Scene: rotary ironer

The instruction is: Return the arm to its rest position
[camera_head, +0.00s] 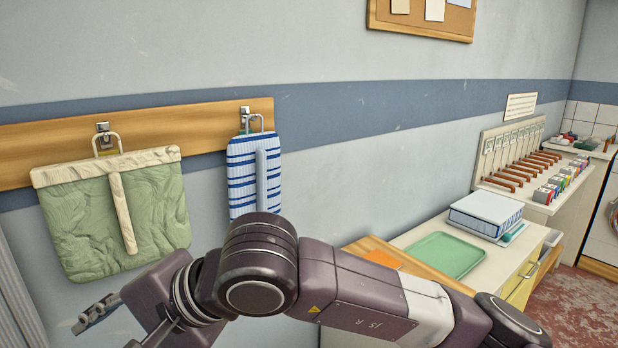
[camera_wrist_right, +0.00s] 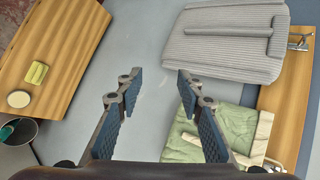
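My right arm crosses the bottom of the head view, and my right gripper (camera_head: 97,312) is at the lower left, below the hanging green bag (camera_head: 115,215). The right wrist view shows this gripper (camera_wrist_right: 158,75) open, its two fingers wide apart with nothing between them. Behind the fingers is bare grey wall. Part of the green bag (camera_wrist_right: 228,125) shows beside the right-hand finger in that view, apart from the grip gap. My left gripper is in neither view.
A blue-striped cloth item (camera_head: 242,180) hangs from the wooden rail (camera_head: 205,118). A grey ribbed pad (camera_wrist_right: 222,45) hangs near the fingers. A counter (camera_head: 420,235) holds a green tray (camera_head: 445,255) and a white-blue box (camera_head: 486,212). A wooden surface (camera_wrist_right: 55,50) is at the wrist view's left.

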